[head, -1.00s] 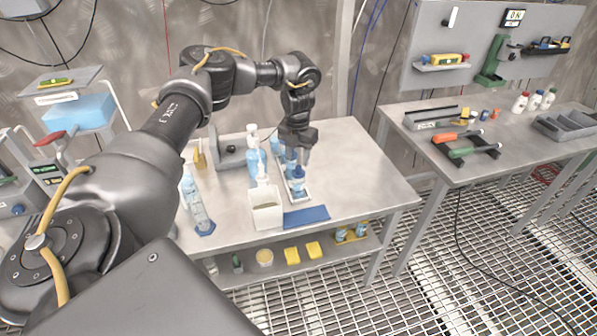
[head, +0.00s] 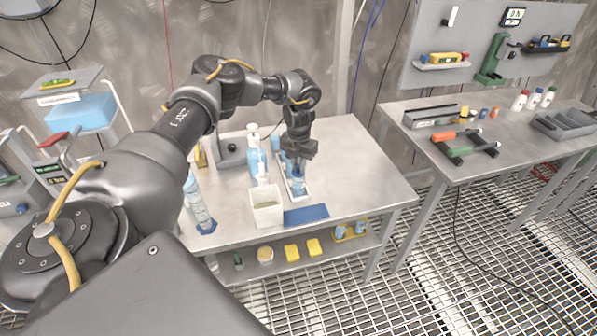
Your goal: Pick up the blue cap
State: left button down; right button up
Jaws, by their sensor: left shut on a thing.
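My left gripper (head: 299,165) points down over a narrow white tray (head: 305,196) on the steel table. It is shut on a small blue cap (head: 298,173), which shows only in part below the fingers. A blue-tinted vial (head: 298,187) stands right under it in the tray; I cannot tell whether the cap is clear of it. More blue pieces stand behind in the tray, partly hidden by the gripper. My right gripper is not in view.
The table's right side (head: 365,180) is clear.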

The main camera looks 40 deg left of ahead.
pick_arm(q)
jog(key=shift+r+b, duration=0.35)
jog(key=shift+b, duration=0.05)
notch_tip(320, 180, up, 2)
jog(key=shift+d+r+b, duration=0.1)
jog(key=shift+r+b, duration=0.15)
jog(key=shift+b, duration=0.5)
jog(key=s+d+r+b, duration=0.2)
jog(key=s+d+r, duration=0.6)
jog(key=s+r, duration=0.1)
jog(key=shift+s+d+r, duration=0.4)
jog(key=shift+s, duration=0.45)
